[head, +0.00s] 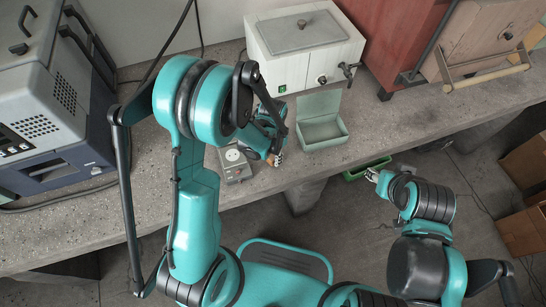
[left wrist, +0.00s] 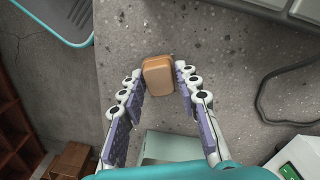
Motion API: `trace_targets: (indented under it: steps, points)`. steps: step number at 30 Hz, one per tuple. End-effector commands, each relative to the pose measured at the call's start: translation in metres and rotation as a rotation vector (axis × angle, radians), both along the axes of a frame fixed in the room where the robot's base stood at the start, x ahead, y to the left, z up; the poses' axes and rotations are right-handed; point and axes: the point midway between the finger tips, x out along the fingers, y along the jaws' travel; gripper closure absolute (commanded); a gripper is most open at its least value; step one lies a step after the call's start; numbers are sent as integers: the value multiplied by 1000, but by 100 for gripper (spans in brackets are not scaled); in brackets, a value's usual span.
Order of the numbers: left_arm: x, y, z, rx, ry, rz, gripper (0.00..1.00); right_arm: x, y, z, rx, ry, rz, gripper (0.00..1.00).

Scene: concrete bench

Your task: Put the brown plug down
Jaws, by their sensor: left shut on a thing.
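The brown plug (left wrist: 158,78) is a small rounded block. In the left wrist view it sits between the fingertips of my left gripper (left wrist: 160,72), which is shut on it. In the head view my left gripper (head: 277,156) is low over the front part of the concrete bench (head: 215,198), and the plug is mostly hidden by the hand. I cannot tell whether the plug touches the bench. My right gripper (head: 373,176) is off the bench's front edge, by a green tray (head: 352,175); its fingers are too small to read.
A grey box with a round dial (head: 233,166) is just left of my left gripper. A pale green open box (head: 322,136) stands to its right. A white bath with a lid (head: 305,62) is behind. A grey machine (head: 40,110) fills the left. Bench right of the green box is clear.

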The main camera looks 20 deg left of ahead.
Motion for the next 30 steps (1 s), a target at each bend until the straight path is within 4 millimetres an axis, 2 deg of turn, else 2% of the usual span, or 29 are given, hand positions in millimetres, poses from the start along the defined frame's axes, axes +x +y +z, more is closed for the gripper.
trace_targets:
  steps: [5, 21, 22, 23, 24, 30]
  points:
    - [0, 0, 2, 0, 0, 0, 100, 0, 0, 2, 0, 0, 0, 60]
    - [0, 0, -10, 0, 0, 0, 100, 0, 0, -11, 0, 0, 0, 60]
    - [0, 0, -10, 0, 0, 0, 60, 0, 0, -11, 0, 0, 0, 60]
    - [0, 0, -10, 0, 0, 0, 53, 0, 0, -11, 0, 0, 0, 60]
    - [0, 0, -10, 0, 0, 0, 48, 0, 0, -11, 0, 0, 0, 60]
    - [0, 0, -10, 0, 0, 0, 48, 0, 0, -11, 0, 0, 0, 60]
